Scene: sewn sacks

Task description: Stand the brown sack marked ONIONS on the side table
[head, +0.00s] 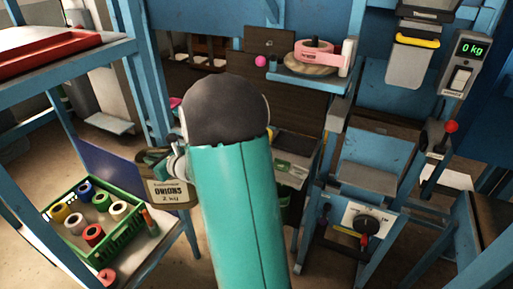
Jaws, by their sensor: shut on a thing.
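The brown sack (154,171) with a pale label reading ONIONS, 2 kg, hangs upright in my gripper (158,161), just left of my teal arm. My gripper is shut on the sack's top; the fingers are small and partly hidden by the arm's dark round joint. A low blue-framed table with a pale top (142,254) is at the lower left, and it looks like the side table. The sack shows at its back right corner; I cannot tell whether the sack's base touches the top.
A green crate (128,228) of several thread spools fills much of the low table. A dark blue panel (112,170) stands behind it. A loose red spool (107,277) lies at the front. A shelf with a red tray (45,50) overhangs at the upper left.

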